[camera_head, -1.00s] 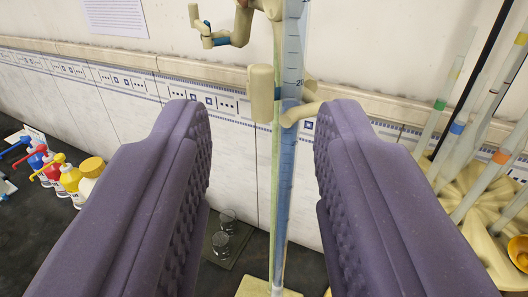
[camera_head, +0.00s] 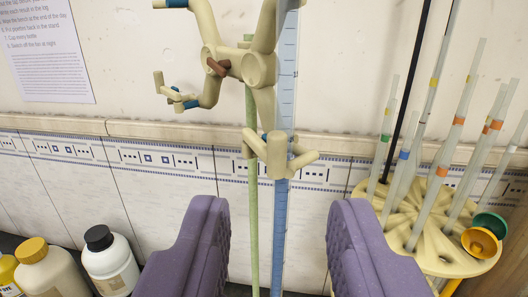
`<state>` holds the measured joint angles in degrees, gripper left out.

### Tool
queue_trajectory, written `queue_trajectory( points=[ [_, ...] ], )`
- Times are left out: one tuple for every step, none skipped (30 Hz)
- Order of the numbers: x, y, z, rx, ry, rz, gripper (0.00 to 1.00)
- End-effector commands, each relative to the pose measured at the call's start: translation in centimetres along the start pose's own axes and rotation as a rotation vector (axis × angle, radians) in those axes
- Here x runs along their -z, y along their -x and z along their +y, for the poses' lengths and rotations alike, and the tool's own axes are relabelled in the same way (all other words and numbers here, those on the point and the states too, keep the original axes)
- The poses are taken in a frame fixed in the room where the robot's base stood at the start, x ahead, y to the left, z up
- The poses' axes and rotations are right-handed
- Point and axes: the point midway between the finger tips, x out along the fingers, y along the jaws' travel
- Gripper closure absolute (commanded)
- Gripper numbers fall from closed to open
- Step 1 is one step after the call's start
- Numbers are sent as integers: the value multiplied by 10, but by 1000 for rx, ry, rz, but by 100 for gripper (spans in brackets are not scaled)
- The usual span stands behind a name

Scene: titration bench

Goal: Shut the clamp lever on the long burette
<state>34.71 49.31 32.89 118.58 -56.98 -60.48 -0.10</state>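The long burette (camera_head: 281,208) is a tall tube with blue liquid, standing upright near the middle of the view beside a green stand rod (camera_head: 251,190). A cream clamp (camera_head: 238,62) with a brown screw holds to the rod; its arms spread up and left. A lower cream piece with short arms (camera_head: 277,155) sits at the burette; which part is the lever I cannot tell for sure. My gripper (camera_head: 279,245) is open, with purple padded fingers apart on either side of the rod and burette, below the clamp. Nothing is gripped. The burette's lower end is hidden.
A pipette stand (camera_head: 425,232) with several pipettes and coloured bulbs stands close on the right. Bottles with yellow and black caps (camera_head: 108,262) stand at lower left. A tiled wall (camera_head: 130,178) with a ledge is behind.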

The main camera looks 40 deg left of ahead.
Motion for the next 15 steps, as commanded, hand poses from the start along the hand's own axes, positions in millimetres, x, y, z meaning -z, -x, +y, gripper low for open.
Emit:
queue_trajectory(
  points=[
    [0, -7, -1, 1, 0, 1, 63],
    [0, -12, -1, 2, 0, 2, 63],
    [0, -19, -2, 3, 0, 2, 63],
    [0, -25, -1, 3, 1, 2, 63],
    [0, -31, -1, 4, 0, 2, 63],
    [1, -38, -1, 3, 0, 3, 63],
    [1, -43, -1, 3, 0, 3, 63],
    [0, -48, -2, 4, 0, 3, 63],
    [0, -54, -1, 4, 0, 2, 63],
    [1, -58, -1, 3, 1, 3, 63],
    [0, -62, -1, 4, 1, 2, 63],
    [0, -65, -1, 3, 0, 3, 63],
    [0, -68, 0, 3, 1, 3, 63],
    [0, -69, 0, 2, 1, 2, 63],
    [-1, -71, 0, 2, 1, 2, 63]
  ],
)
